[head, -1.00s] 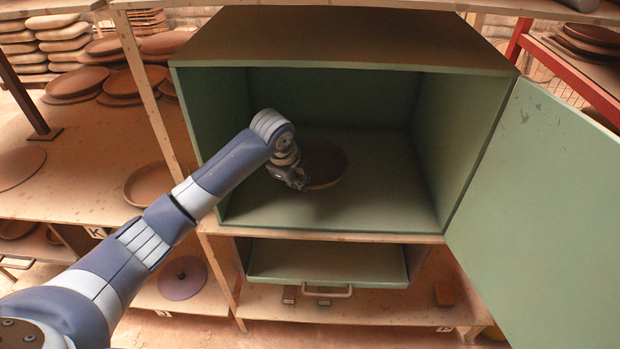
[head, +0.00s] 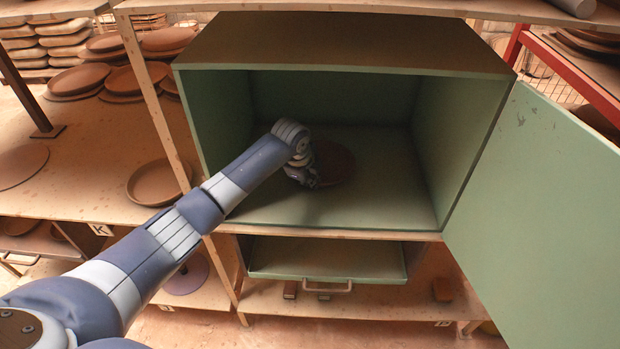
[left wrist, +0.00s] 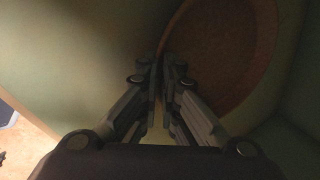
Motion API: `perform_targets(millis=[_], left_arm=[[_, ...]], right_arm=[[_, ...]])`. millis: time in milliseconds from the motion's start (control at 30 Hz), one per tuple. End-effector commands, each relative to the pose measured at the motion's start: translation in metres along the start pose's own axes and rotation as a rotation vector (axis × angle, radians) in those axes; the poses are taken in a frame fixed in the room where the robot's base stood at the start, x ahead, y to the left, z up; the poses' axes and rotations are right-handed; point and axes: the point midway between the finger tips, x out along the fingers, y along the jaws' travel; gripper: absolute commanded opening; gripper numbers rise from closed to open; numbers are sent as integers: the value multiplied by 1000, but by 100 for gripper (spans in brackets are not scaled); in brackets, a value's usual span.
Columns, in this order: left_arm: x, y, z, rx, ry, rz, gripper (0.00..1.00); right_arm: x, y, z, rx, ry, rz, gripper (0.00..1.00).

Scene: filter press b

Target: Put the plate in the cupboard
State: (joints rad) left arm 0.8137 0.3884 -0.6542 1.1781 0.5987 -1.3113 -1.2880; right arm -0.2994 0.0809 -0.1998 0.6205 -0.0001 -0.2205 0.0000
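The brown round plate (head: 336,163) is inside the green cupboard (head: 340,45), whose front is open. The plate also shows in the left wrist view (left wrist: 222,45). My left gripper (head: 312,178) reaches into the cupboard at the plate's left edge. In the left wrist view its fingers (left wrist: 167,68) are nearly together with the plate's rim between them, so it is shut on the plate. The arm hides part of the plate. I cannot tell whether the plate touches the cupboard floor (head: 385,195). My right gripper is not in view.
The green cupboard door (head: 550,200) stands swung open at the right. A green drawer (head: 325,260) sits below the cupboard. Shelves at the left hold brown plates, one (head: 157,183) nearest the cupboard. A wooden post (head: 150,95) stands beside the cupboard's left wall.

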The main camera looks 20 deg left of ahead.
Motion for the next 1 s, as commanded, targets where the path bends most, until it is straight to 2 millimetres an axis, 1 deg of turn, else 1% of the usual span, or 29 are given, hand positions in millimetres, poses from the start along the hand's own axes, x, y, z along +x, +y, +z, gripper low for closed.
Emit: perform_targets(millis=[100,200,500,667,767,867,1000], left_arm=[[1,-1,0,0,1,-4,0],[1,1,0,0,0,0,25],[1,0,0,0,0,0,25],[-6,-1,0,-1,1,-2,25],[-18,-1,1,0,0,-3,25],[-35,-1,0,1,1,-4,25],[-64,-1,1,1,0,-5,25]], right_arm=[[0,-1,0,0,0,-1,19],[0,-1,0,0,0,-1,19],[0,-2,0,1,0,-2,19],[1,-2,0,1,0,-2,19],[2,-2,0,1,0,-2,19],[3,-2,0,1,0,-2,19],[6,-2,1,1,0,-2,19]])
